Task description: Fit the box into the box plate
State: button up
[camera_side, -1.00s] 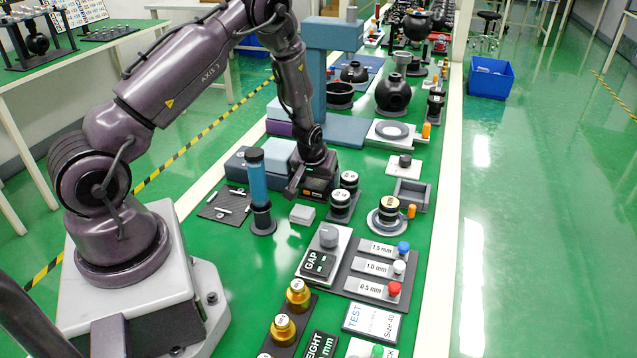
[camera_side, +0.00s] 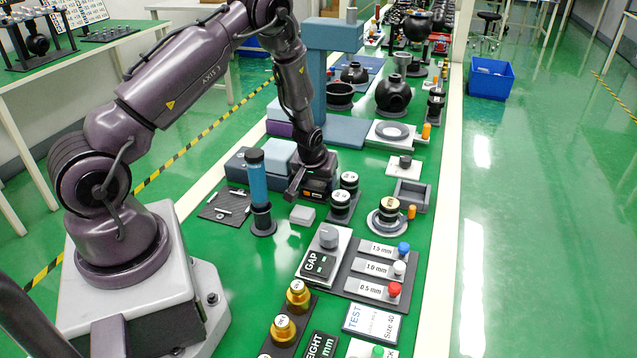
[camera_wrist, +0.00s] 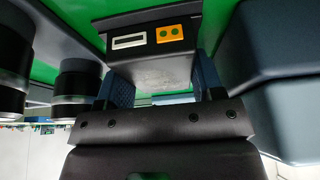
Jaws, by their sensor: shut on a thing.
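A dark box (camera_wrist: 150,58) with an orange two-hole panel and a white-framed slot shows between the blue fingers of my gripper (camera_wrist: 162,80) in the wrist view. The fingers are shut on its sides. In the side view my gripper (camera_side: 316,172) points down with the box (camera_side: 318,190) at its end, low over the green bench. Whether the box touches the bench cannot be told. A grey walled tray (camera_side: 407,206), which looks like the box plate, lies to the right near the bench edge and appears empty. My gripper is apart from it.
Black cylinders (camera_side: 341,203) stand close to the right of my gripper. Light blue and dark blocks (camera_side: 281,155) are behind left. A round-based part (camera_side: 388,215) sits before the tray.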

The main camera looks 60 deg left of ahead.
notch_tip(320, 180, up, 24)
jog(key=s+a+r+m+t+h, duration=0.1)
jog(key=s+a+r+m+h, duration=0.2)
jog(key=s+r+m, duration=0.7)
jog(key=s+a+f+m+h, duration=0.1)
jog(key=s+f+m, duration=0.1)
jog(key=s, duration=0.3)
jog(key=s+a+f+m+h, duration=0.1)
jog(key=s+a+f+m, duration=0.1)
jog(key=s, duration=0.3)
notch_tip(320, 180, down, 22)
jog(key=s+d+m+g+h, duration=0.1)
jog(key=d+m, duration=0.1)
jog(key=m, duration=0.2)
jog(key=shift+d, duration=0.2)
